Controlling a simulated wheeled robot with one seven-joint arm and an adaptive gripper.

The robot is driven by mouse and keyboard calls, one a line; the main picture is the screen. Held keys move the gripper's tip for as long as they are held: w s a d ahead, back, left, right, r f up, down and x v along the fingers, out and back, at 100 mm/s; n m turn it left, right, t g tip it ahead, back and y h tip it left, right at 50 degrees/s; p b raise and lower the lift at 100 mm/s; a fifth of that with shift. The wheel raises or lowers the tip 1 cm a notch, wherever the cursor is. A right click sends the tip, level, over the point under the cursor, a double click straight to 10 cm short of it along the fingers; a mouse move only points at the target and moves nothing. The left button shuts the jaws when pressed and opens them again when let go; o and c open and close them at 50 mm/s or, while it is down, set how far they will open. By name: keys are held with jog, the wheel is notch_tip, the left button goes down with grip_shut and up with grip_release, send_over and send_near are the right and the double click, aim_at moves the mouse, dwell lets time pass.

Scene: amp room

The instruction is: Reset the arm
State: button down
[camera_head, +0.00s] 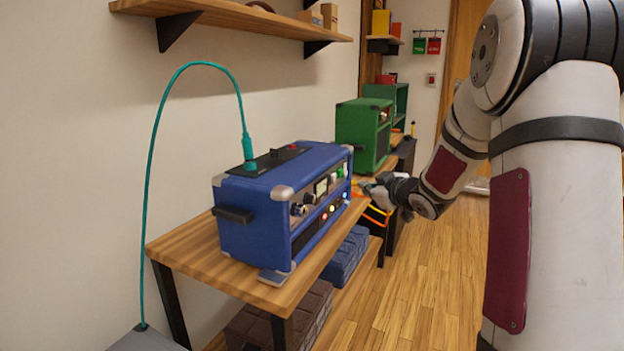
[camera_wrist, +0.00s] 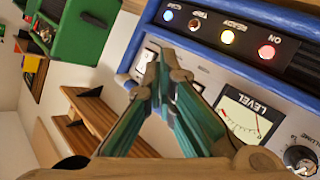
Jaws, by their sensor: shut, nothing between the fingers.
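My gripper (camera_head: 370,187) is at the end of my arm, close to the right end of the blue amplifier's (camera_head: 262,222) front panel. In the wrist view the two fingers of my gripper (camera_wrist: 157,66) meet at their tips, with nothing between them. Behind them is the amplifier's front, with a LEVEL meter (camera_wrist: 243,115) and a knob (camera_wrist: 299,156). Above, the COM light is blue, READY yellow and ON red; TRIP is dark. Whether the fingertips touch the panel I cannot tell.
The amplifier stands on a wooden bench (camera_head: 178,246). A teal cable (camera_head: 152,150) runs from its top to a grey box (camera_head: 140,341). A green amplifier (camera_head: 358,132) stands beyond. A wall shelf (camera_head: 250,18) hangs above. Open wooden floor (camera_head: 420,285) lies right of the bench.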

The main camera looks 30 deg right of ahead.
jog(key=s+a+r+m+g+h, duration=0.2)
jog(key=s+a+g, duration=0.1)
jog(key=s+a, duration=0.35)
jog(key=s+a+r+m+g+h, duration=0.1)
jog(key=s+a+r+m+g, duration=0.15)
jog(key=s+a, duration=0.4)
jog(key=s+a+f+g+y, duration=0.1)
jog(key=s+a+f+g, duration=0.3)
jog(key=s, duration=0.7)
jog(key=s+a+r+g+y, duration=0.1)
jog(key=s+a+g+y, duration=0.1)
jog(key=s+a, duration=0.75)
jog(key=s+a+f+g+y, duration=0.1)
jog(key=s+a+f+g, duration=0.15)
jog(key=s, duration=1.15)
notch_tip(320, 180, up, 27)
jog(key=t+p, duration=0.3)
jog(key=p, duration=2.1)
jog(key=shift+w+d+t, duration=0.3)
jog(key=shift+d, duration=0.05)
